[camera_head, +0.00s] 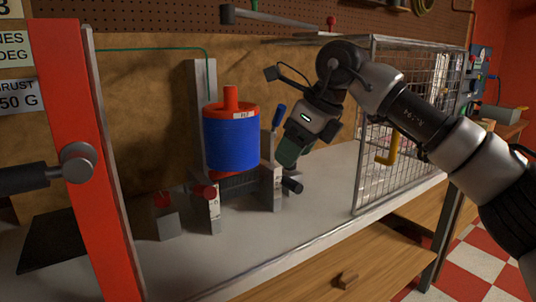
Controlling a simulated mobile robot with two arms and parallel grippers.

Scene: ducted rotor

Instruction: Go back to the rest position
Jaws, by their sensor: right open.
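My right arm reaches in from the right edge. Its gripper (287,156) hangs tilted downward, just right of a blue cylinder (231,142) with a red top and red stem. A gap shows between the gripper and the cylinder. The fingertips are small and dark, and I see nothing held between them. The cylinder stands upright at a grey post (201,80), above grey blocks (214,212). My left gripper does not show.
A wire mesh cage (405,110) stands on the bench (315,225) behind and below my right arm. A red upright (85,160) with a round grey knob (79,162) fills the left side. A dark flat plate (52,242) lies behind it. The bench front is clear.

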